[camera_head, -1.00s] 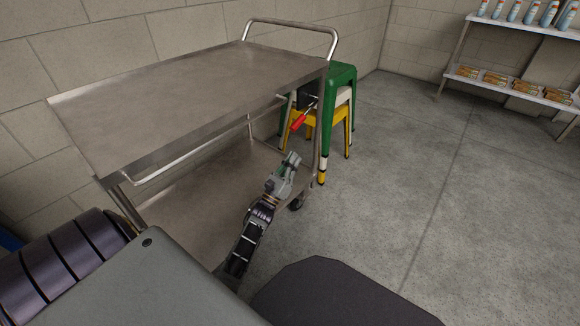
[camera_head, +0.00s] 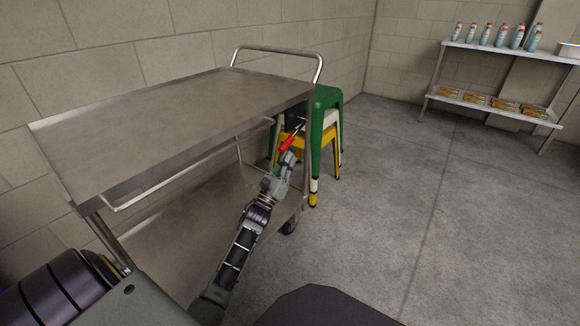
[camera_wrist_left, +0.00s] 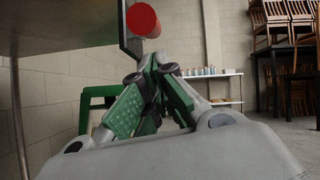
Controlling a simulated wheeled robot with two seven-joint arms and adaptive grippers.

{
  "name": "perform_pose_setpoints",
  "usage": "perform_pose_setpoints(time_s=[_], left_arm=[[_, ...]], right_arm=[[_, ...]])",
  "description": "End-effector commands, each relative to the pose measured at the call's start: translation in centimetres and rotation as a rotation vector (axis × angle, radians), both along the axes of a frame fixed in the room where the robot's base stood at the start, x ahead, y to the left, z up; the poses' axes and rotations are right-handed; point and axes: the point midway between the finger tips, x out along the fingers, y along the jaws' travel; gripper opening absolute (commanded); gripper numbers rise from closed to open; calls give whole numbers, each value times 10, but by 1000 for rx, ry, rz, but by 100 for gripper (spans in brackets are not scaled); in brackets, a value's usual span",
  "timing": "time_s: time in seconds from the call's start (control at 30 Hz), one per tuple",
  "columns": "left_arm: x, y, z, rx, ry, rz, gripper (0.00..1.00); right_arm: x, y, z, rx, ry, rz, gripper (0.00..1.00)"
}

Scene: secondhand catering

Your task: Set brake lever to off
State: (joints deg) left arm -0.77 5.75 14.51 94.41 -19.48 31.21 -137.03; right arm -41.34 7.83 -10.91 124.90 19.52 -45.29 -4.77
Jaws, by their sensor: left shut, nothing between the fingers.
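The brake lever has a red handle (camera_head: 288,143) and sits below the top shelf of a steel cart (camera_head: 150,120), near the cart's right corner post. Its handle slants down to the left in the head view. In the left wrist view the handle's round red end (camera_wrist_left: 142,19) is just above my fingers. My left gripper (camera_head: 289,158) is shut and empty, with its fingertips just below the handle; it also shows in the left wrist view (camera_wrist_left: 158,72). I cannot tell whether it touches the handle. My right gripper is not in view.
Stacked green (camera_head: 327,100), white and yellow stools stand right behind the cart. A shelf rack (camera_head: 490,103) with bottles and packages stands at the far right. A block wall runs behind the cart. The grey floor to the right is clear.

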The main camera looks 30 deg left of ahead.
Motion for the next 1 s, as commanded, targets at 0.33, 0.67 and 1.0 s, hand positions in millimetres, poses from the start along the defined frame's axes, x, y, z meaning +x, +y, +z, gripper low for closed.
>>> perform_pose_setpoints(time_s=[0.33,0.67,1.0], left_arm=[[-3,2,9,-2,0,-1,0],[-3,2,9,-2,1,-1,0],[-5,2,12,0,16,-1,0]], right_arm=[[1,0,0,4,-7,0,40],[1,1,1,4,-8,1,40],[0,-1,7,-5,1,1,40]])
